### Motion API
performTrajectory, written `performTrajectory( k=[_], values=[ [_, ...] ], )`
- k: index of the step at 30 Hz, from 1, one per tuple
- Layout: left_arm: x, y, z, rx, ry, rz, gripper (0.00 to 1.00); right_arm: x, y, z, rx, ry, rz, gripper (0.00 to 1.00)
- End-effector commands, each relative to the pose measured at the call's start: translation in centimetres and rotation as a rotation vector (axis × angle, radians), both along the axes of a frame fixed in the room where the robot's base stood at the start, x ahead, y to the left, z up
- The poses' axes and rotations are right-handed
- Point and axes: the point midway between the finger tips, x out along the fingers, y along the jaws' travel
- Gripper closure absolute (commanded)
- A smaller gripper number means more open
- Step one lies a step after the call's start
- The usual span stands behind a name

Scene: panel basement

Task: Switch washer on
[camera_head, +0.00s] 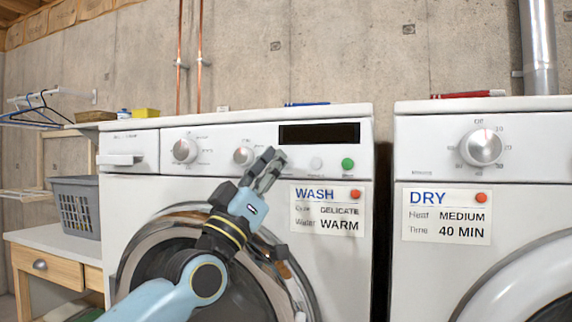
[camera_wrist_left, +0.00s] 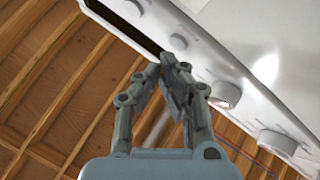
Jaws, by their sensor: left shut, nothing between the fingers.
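The white washer (camera_head: 130,190) stands at left-centre in the head view. Its panel has two knobs (camera_head: 185,150), a dark display (camera_head: 320,133), a pale round button (camera_head: 316,163) and a green round button (camera_head: 348,164). My left gripper (camera_head: 270,160) is shut and empty, in front of the panel between the second knob (camera_head: 244,156) and the pale button. In the left wrist view, the shut fingers (camera_wrist_left: 176,64) point at the panel near a grey round button (camera_wrist_left: 178,42). I cannot tell whether they touch the panel. My right gripper is out of view.
A WASH card (camera_head: 327,210) is on the washer front. The dryer (camera_head: 430,160) with a DRY card (camera_head: 447,214) stands to the right, past a narrow gap. A grey basket (camera_head: 75,205) sits on a side table at left. Pens lie on both machines.

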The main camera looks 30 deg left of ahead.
Motion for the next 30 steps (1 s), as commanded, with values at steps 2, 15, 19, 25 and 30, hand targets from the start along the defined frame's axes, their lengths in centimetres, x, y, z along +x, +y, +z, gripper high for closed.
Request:
performTrajectory(
  k=[2,15,19,25,30],
  values=[
    [0.1,0.0,0.0,0.000,0.000,0.000,1.00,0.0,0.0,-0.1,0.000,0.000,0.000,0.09],
    [0.9,0.2,0.0,0.000,0.000,0.000,1.00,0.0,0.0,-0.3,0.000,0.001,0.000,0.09],
    [0.9,0.2,0.0,0.000,0.000,0.000,1.00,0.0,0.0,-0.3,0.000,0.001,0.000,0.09],
    [1.1,0.3,0.0,0.000,0.000,0.000,1.00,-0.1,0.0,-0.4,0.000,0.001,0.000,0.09],
    [1.1,0.3,0.0,0.000,0.000,0.000,1.00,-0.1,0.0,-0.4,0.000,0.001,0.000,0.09]
  ],
)
